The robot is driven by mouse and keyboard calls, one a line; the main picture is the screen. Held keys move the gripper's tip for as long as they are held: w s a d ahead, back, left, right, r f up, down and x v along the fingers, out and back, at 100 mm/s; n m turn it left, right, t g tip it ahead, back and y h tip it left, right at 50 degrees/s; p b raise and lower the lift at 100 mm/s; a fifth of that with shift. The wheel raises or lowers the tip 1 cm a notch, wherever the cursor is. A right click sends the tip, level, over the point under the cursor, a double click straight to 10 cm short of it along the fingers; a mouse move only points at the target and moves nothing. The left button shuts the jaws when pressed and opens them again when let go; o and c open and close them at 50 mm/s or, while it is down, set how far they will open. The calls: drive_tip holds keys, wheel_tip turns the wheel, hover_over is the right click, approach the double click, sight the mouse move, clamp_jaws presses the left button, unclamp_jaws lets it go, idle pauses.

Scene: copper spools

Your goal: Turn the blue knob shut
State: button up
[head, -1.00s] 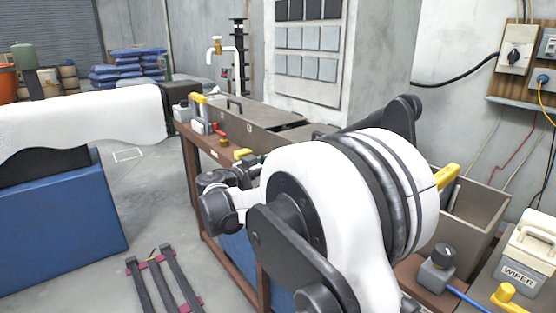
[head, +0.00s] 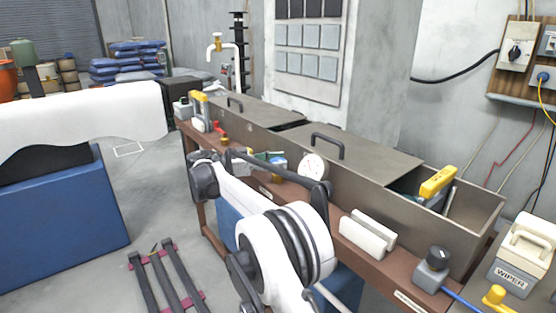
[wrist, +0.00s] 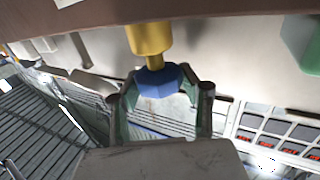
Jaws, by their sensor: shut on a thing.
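In the wrist view the blue knob (wrist: 158,82) is a faceted cap on the end of a yellow brass stem (wrist: 149,38). My gripper (wrist: 161,87) has its dark, greenish fingers on either side of the knob and is shut on it. Any turn of the knob cannot be read from its plain shape. In the head view my arm reaches to the front of the long grey tank, and the knob cannot be made out there.
The grey tank (head: 370,178) stands on a brown bench (head: 349,252). A round gauge (head: 313,168), a white block (head: 367,235) and a grey box with a black knob (head: 433,268) are along its front. A green object (wrist: 302,45) is right of the knob in the wrist view.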

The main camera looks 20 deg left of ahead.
sight(278, 160)
drive_tip(key=shift+g, duration=0.3)
drive_tip(key=o, duration=1.2)
drive_tip(key=shift+o, duration=0.2)
drive_tip(key=shift+r, duration=0.1)
wheel_tip(278, 160, up, 10)
drive_tip(key=shift+f, duration=0.1)
